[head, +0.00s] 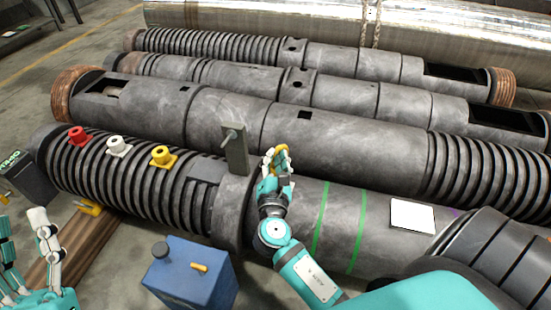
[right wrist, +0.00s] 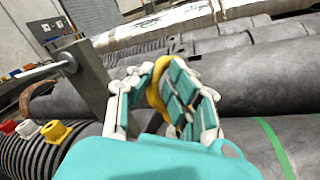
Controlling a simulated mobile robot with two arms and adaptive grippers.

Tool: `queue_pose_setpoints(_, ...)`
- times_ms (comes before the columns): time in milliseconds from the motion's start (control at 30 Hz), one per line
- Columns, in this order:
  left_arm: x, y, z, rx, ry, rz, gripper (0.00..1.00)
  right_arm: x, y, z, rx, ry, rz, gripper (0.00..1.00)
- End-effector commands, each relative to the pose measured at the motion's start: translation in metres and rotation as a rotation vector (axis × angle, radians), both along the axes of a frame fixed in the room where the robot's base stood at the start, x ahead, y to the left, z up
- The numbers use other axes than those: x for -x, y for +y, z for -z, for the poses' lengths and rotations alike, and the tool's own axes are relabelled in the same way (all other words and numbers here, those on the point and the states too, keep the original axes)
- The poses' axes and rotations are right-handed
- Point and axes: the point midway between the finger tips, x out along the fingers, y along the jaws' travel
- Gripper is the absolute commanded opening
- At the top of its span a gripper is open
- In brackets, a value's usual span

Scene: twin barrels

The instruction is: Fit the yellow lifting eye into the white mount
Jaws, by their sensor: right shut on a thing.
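My right gripper (head: 277,160) is shut on the yellow lifting eye (head: 284,152), held above the front barrel, just right of the grey upright bracket. In the right wrist view the yellow lifting eye (right wrist: 156,92) sits between the fingers, which partly hide it. The white mount (head: 118,147) is on the ribbed left part of the front barrel, between a red mount (head: 78,136) and a yellow mount (head: 162,156). The white mount also shows at the left of the right wrist view (right wrist: 27,129). My left gripper (head: 25,240) is at the lower left, open and empty.
The grey bracket (head: 235,150) with a pin stands up between my right gripper and the mounts. A blue box (head: 190,275) stands on the floor in front. Wooden beams (head: 75,245) lie at the left. More barrels (head: 240,120) lie behind.

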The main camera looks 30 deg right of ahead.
Motion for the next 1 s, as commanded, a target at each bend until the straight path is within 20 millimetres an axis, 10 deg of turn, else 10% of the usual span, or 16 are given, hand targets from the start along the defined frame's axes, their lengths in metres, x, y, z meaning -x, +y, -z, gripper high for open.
queue_pose_setpoints(1000, -0.010, -0.002, 0.013, -0.024, 0.091, -0.002, 0.40, 0.000, 0.000, -0.001, 0.000, -0.002, 0.000, 0.00)
